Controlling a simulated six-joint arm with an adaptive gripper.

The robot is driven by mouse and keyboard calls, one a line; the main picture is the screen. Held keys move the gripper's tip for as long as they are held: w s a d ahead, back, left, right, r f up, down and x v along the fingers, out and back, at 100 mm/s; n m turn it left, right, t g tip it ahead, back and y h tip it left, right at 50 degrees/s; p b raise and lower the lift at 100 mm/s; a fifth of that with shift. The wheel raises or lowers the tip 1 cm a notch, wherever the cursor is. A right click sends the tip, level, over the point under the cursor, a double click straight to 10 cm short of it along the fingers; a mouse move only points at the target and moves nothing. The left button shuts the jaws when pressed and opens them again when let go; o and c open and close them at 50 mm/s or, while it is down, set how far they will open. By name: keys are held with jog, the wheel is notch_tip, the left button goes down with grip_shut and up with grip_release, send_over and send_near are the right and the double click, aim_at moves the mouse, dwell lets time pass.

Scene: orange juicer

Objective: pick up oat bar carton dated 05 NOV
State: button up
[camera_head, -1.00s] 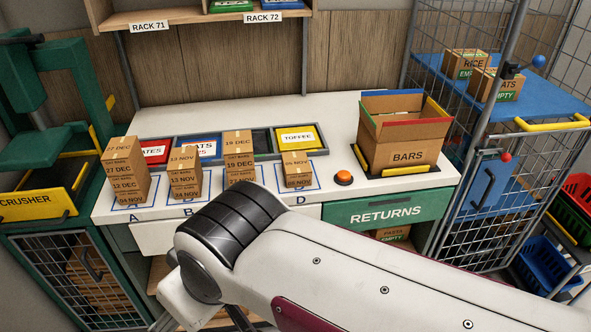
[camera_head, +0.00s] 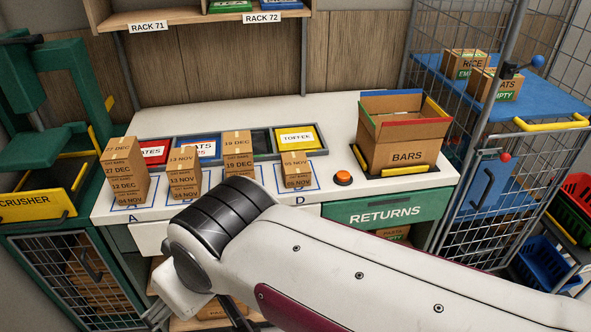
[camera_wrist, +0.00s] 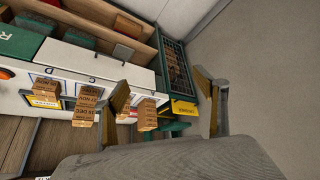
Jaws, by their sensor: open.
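Brown cartons with printed dates stand in stacks on the white counter. The stack at D (camera_head: 296,170) is short, and its small dates are hard to read; one may be 05 NOV. Stack A (camera_head: 125,170) shows 27 DEC, 12 DEC and a NOV date low down. Stack B (camera_head: 184,172) shows 13 NOV. Stack C (camera_head: 238,155) shows 19 DEC, and my arm hides its foot. My gripper (camera_wrist: 163,85) is open and empty in the wrist view, its fingers apart. The stacks, such as D (camera_wrist: 46,90), lie beyond it; one finger partly hides a stack.
A RETURNS drawer (camera_head: 388,213) is below. A green crusher (camera_head: 45,200) stands left, a wire cage (camera_head: 490,180) right. Sorting bins (camera_head: 297,138) lie behind the stacks.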

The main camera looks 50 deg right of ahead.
aim_at(300, 174)
jog(key=w+d+r+m+t+h, duration=0.25)
jog(key=w+d+t+h, duration=0.3)
jog(key=w+d, duration=1.7)
jog(key=d+t+h, duration=0.1)
jog(key=d, duration=0.4)
jog(key=w+d+f+t+h, duration=0.1)
jog(key=d, duration=0.4)
jog(key=d+t+h, duration=0.1)
jog(key=d, duration=0.4)
jog(key=shift+w+d+f+m+t+h, duration=0.15)
jog(key=shift+d+f+m+t+h, duration=0.1)
jog(key=shift+d+h, duration=0.1)
jog(key=s+d+f+t+h, duration=0.1)
jog(key=s+d+f+h, duration=0.1)
jog(key=s+d, duration=0.35)
jog(key=s+f+m+g, duration=0.1)
jog(key=s+f+m, duration=0.1)
jog(key=f, duration=0.3)
jog(key=s+d+f+m+g+h, duration=0.1)
jog(key=s+f+m, duration=0.1)
jog(key=f, duration=0.3)
jog(key=s+d+f+m+g, duration=0.1)
jog(key=s+f, duration=0.2)
jog(key=f, duration=0.2)
jog(key=shift+d+f+m, duration=0.15)
jog(key=shift+f+m, duration=0.15)
jog(key=shift+m, duration=0.1)
jog(key=shift+w, duration=0.1)
